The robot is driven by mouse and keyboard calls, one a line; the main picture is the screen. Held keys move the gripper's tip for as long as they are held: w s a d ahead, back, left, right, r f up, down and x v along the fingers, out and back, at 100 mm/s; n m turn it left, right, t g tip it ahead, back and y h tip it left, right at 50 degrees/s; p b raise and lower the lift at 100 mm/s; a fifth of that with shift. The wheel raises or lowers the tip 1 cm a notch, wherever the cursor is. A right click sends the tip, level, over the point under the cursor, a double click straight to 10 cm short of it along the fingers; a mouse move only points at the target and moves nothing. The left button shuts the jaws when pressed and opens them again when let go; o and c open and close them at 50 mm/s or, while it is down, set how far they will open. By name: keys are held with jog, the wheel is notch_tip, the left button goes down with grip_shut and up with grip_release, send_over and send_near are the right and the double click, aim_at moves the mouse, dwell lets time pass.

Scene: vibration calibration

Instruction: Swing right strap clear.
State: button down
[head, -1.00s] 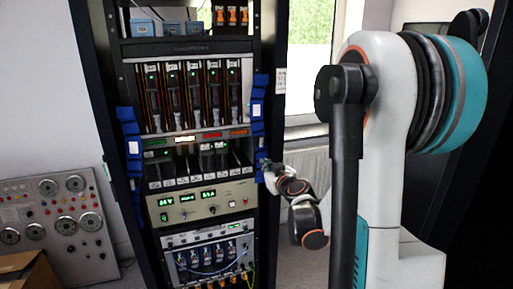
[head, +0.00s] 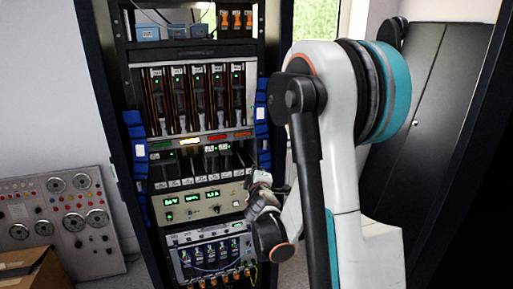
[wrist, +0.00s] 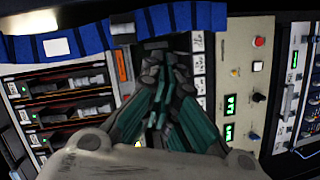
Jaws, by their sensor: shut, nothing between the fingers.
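The right strap (head: 262,125) is a blue band with a white label, running upright along the right post of the rack in the head view. In the wrist view the strap (wrist: 190,16) crosses the top edge. My gripper (wrist: 157,52) is shut and empty, its fingertips just below the strap in that picture; I cannot tell whether they touch it. A matching left strap (head: 137,150) hangs on the left post.
The rack holds upright modules (head: 193,98), a beige instrument panel (head: 205,202) and a lower unit with cables (head: 210,255). A grey gauge panel (head: 60,215) and a cardboard box (head: 35,275) stand left. A dark cabinet (head: 420,100) is at the right.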

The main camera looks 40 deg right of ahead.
aim_at(264, 147)
jog(key=w+a+r+n+t, duration=0.2)
jog(key=a+r+n, duration=0.1)
jog(key=r, duration=0.1)
jog(key=w+d+b, duration=0.1)
jog(key=w+d, duration=0.5)
jog(key=d, duration=0.2)
jog(key=shift+w+d+f+n+h+b, duration=0.2)
jog(key=shift+w+d+n+h+b, duration=0.1)
jog(key=shift+w, duration=0.1)
jog(key=d, duration=0.2)
jog(key=s+d+b, duration=0.1)
jog(key=shift+s+d+f, duration=0.1)
jog(key=shift+d+f, duration=0.15)
jog(key=shift+a, duration=0.1)
dwell(0.3)
